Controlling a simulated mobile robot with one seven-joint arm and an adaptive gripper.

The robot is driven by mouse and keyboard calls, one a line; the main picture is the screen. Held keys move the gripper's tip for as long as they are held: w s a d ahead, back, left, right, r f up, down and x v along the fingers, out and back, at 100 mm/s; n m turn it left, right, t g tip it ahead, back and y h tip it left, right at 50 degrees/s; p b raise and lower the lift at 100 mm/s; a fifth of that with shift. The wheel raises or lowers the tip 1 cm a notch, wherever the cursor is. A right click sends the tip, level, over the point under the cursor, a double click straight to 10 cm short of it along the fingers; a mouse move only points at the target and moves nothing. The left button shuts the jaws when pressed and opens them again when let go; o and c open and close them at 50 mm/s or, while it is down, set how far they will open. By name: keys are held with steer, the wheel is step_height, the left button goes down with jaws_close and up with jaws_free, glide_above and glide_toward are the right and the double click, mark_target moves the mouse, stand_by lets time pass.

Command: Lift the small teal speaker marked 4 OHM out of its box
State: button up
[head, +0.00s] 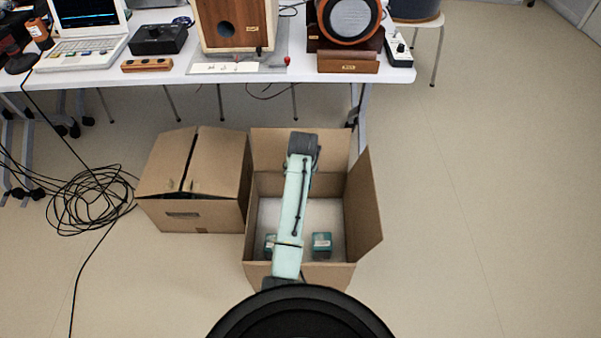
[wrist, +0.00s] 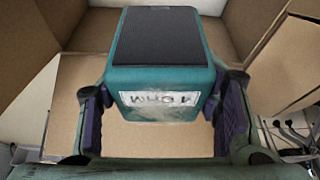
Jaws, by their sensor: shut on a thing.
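In the wrist view a small teal speaker (wrist: 160,80) with a dark top panel fills the middle. Its pale label (wrist: 160,102) shows upside-down lettering that looks like 4 OHM. My gripper (wrist: 162,122) is shut on the speaker, one dark-padded finger at each side. In the head view the open cardboard box (head: 361,215) has a pale bottom. A teal speaker (head: 321,241) stands in it at the right, and another teal thing (head: 270,241) shows left of my arm. My arm hides the gripper there. I cannot tell how high the held speaker is.
A second cardboard box (head: 194,180), with flaps nearly closed, stands left of the open box. Coiled black cable (head: 90,198) lies further left. A white table (head: 130,75) with audio gear stands behind. The floor on the right is clear.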

step_height(320, 180, up, 14)
steer(key=p, duration=0.5)
steer(key=shift+f, duration=0.2)
